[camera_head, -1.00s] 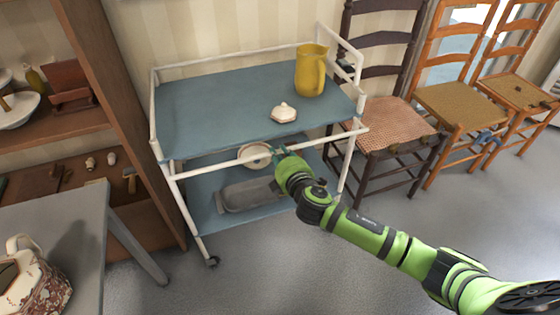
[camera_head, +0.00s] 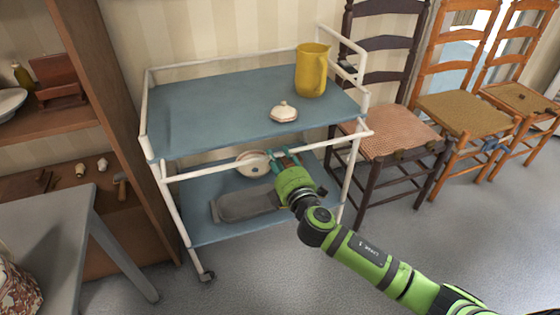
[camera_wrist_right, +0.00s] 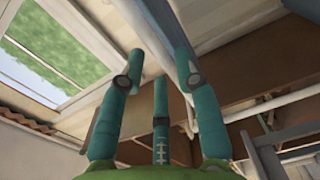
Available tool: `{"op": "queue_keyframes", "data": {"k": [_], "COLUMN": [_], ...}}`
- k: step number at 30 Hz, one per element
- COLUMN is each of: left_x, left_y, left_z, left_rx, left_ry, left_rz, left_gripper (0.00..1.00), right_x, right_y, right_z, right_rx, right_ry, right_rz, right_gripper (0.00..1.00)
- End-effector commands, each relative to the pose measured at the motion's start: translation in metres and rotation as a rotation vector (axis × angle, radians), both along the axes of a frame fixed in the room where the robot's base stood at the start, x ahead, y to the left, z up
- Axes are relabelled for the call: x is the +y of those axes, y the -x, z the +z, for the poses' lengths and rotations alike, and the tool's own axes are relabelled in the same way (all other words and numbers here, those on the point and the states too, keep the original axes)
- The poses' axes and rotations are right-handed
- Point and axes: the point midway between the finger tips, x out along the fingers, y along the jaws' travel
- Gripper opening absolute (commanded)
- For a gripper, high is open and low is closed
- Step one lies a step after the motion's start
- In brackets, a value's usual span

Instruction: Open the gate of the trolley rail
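The trolley (camera_head: 238,112) has a blue upper deck, a lower shelf and white tubular rails. Its front rail bar (camera_head: 225,167), the gate, runs across the front below the upper deck's edge, from the left post past the right post. My right gripper (camera_head: 284,154) is at this bar, right of its middle, with its teal fingers up against or around it. In the right wrist view the fingers of my right gripper (camera_wrist_right: 160,75) are spread apart, and a white bar (camera_wrist_right: 207,100) passes beside the right finger. Contact cannot be told. My left gripper is out of view.
A yellow jug (camera_head: 311,72) and a small lidded white dish (camera_head: 283,112) stand on the upper deck. A round dish (camera_head: 250,165) and a grey tray (camera_head: 245,204) are on the lower shelf. Chairs (camera_head: 395,145) stand right; a grey table (camera_head: 45,225) and wooden shelves are left.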

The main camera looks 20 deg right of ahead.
Motion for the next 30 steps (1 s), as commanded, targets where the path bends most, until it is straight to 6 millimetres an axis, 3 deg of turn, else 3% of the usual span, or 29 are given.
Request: {"op": "queue_keyframes", "data": {"k": [13, 24, 30], "left_x": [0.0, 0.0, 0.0], "left_y": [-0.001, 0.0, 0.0], "left_z": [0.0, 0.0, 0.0], "left_rx": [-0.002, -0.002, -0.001], "left_ry": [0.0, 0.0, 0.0], "left_rz": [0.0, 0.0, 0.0], "left_gripper": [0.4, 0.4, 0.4], "right_x": [0.0, -0.002, -0.003], "right_y": [0.009, 0.083, 0.111], "right_z": [-0.002, 0.0, 0.001], "right_rx": [0.005, 0.006, 0.004], "right_ry": [0.0, -0.001, -0.001], "right_rz": [0.0, 0.002, 0.001], "right_gripper": [0.46, 0.46, 0.46]}}
